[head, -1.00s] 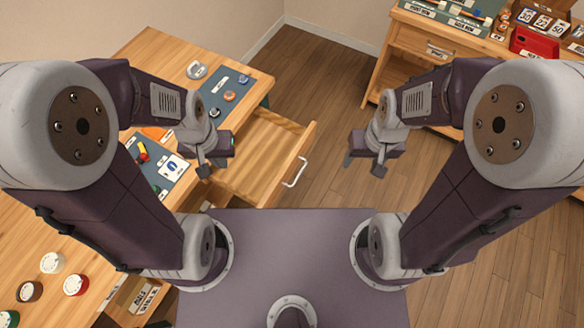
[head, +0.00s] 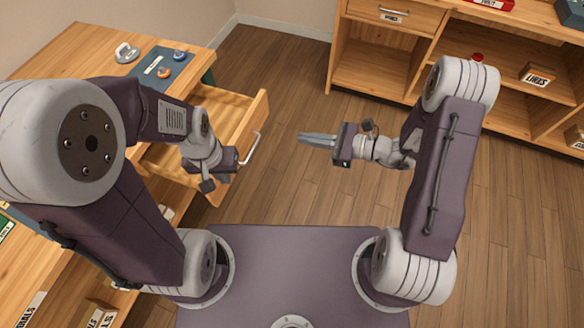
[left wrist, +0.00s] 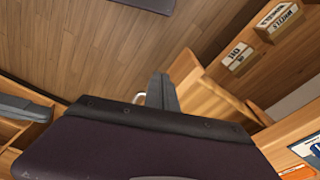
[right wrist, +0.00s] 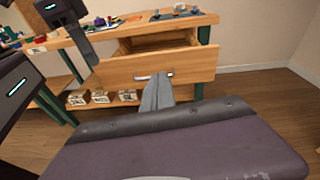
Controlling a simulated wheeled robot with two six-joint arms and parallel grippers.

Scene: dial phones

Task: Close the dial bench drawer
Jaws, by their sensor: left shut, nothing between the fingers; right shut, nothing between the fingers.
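The dial bench drawer (head: 262,104) is wooden and pulled out from the bench at the left of the head view. Its pale bar handle (head: 250,148) is on the front panel. The right wrist view shows the drawer front (right wrist: 115,73) face on, with the handle (right wrist: 144,77) partly behind my fingertips. My right gripper (head: 318,139) is shut and empty, pointing left at the drawer front with a gap between. My left gripper (left wrist: 161,92) is shut and empty; in the head view it is over or beside the drawer's near side, its fingers mostly hidden.
Labelled boxes (right wrist: 101,97) stand on the bench's lower shelf. A wooden shelf unit (head: 365,62) is at the back right. The floor (head: 285,85) between is clear.

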